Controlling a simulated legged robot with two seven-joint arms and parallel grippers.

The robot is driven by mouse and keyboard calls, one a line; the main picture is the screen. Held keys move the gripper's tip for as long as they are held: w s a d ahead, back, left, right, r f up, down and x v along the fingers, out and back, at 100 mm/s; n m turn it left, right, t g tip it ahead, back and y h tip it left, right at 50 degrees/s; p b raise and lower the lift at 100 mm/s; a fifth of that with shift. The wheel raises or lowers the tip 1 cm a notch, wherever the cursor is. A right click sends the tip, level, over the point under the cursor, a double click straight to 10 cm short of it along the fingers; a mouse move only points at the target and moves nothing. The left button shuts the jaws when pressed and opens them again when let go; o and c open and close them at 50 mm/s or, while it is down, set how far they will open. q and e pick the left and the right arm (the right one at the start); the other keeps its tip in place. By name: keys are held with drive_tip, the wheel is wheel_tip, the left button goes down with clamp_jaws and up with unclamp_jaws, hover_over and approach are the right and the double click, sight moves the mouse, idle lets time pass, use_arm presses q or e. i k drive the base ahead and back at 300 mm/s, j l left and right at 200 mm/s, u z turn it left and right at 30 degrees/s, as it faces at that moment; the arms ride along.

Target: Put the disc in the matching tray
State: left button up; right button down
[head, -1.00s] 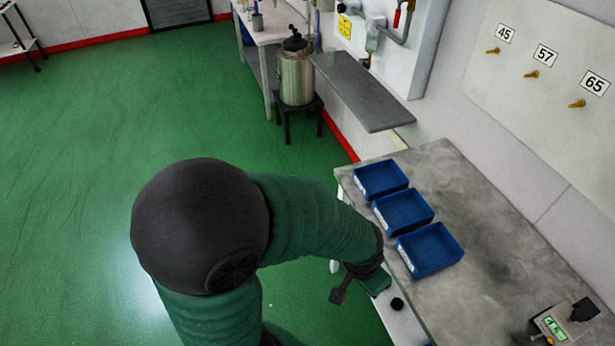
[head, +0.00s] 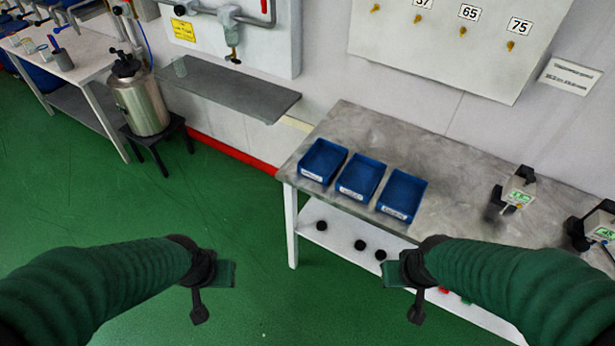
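Three blue trays stand in a row on the grey table: a left one (head: 312,176), a middle one (head: 349,189) and a right one (head: 389,211). They look empty, and their white front labels are too small to read. Three small dark round pieces lie on the shelf below: one to the left (head: 321,226) and two close together (head: 360,245) (head: 380,255). I cannot tell whether they are discs. My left gripper (head: 215,291) is open and empty over the green floor. My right gripper (head: 404,291) is open and empty in front of the shelf.
Two devices with green displays (head: 519,191) (head: 604,232) stand on the table's right side. A panel (head: 440,40) with brass pegs and number cards is on the wall. A metal pot (head: 142,105) stands on a stool at left. The table's middle is clear.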

sight(580, 244)
drive_tip(key=k, duration=0.65)
drive_tip(key=i+l+z, duration=0.2)
drive_tip(key=l, duration=0.4)
drive_tip(key=i+l+z, duration=0.15)
drive_tip(key=i+l, duration=0.3)
drive_tip(key=i+l+z, duration=0.2)
drive_tip(key=i+l, duration=0.2)
drive_tip(key=l, duration=0.25)
